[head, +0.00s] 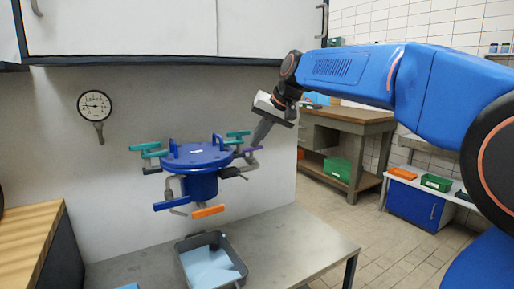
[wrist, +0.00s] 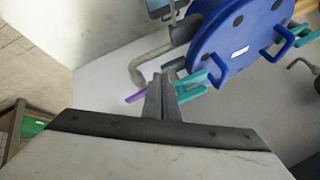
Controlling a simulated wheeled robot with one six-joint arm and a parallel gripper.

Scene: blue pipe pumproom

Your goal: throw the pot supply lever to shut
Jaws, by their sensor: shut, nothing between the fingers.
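A blue pot (head: 201,187) with a flanged lid (head: 197,156) stands out from the wall, ringed by pipes with coloured levers. Teal levers (head: 147,146) are at its left and more teal ones (head: 238,134) at its right. A blue lever (head: 171,203) and an orange lever (head: 208,212) are low at the front. A purple lever (head: 252,149) is at the right, by my gripper (head: 256,143). I cannot tell which is the supply lever. My gripper is shut and empty; in the wrist view its fingertips (wrist: 160,82) appear between the purple lever (wrist: 135,97) and a teal lever (wrist: 190,92).
A grey bin (head: 210,262) stands on the steel bench (head: 300,250) below the pot. A gauge (head: 95,106) is on the wall at left, and white cabinets (head: 130,28) hang above. A wooden workbench (head: 345,122) is at the right, beyond open floor.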

